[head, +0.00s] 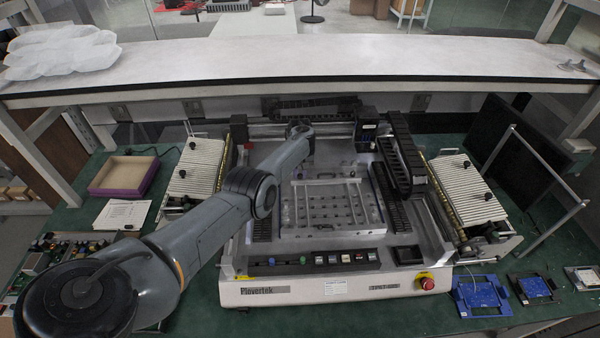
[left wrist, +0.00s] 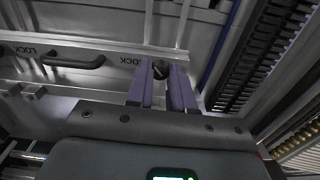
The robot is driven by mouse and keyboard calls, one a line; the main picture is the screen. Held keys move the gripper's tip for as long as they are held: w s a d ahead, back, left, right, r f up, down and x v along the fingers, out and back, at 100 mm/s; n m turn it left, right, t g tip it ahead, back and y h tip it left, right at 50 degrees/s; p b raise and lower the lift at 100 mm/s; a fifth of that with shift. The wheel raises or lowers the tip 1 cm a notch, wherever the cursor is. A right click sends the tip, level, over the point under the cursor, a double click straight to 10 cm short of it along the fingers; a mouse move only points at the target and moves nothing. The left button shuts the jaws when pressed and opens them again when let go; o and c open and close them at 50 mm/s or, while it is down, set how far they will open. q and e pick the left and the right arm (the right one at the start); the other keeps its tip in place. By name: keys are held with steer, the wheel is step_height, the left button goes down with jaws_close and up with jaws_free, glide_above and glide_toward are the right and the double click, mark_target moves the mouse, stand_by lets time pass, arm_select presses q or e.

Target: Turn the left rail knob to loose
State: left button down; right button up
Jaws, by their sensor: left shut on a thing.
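In the left wrist view, the two purple fingers of my left gripper (left wrist: 162,80) are closed around a small dark knob (left wrist: 160,69) on a grey metal plate. The fingers hide the knob's sides, and I cannot read its turn position. "LOCK" lettering is beside it on the plate. My right gripper is not in view.
A dark handle (left wrist: 75,62) is left of the fingers in the left wrist view. In the head view a fixture plate with bars (head: 330,207) lies mid-machine, and a black cable chain (head: 402,160) is to its right. A white shelf (head: 300,62) spans above the back.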

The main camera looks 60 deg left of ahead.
mark_target(300, 175)
arm_select(q)
steer(key=n+b, duration=0.1)
steer(key=n, duration=0.3)
steer(key=shift+n, duration=0.3)
steer(key=n+b, duration=0.1)
steer(key=n, duration=0.3)
steer(key=shift+n, duration=0.3)
steer(key=c, duration=1)
jaws_free()
steer(key=shift+r, duration=0.1)
steer(key=shift+r+p, duration=1.7)
steer(key=shift+r, duration=3.6)
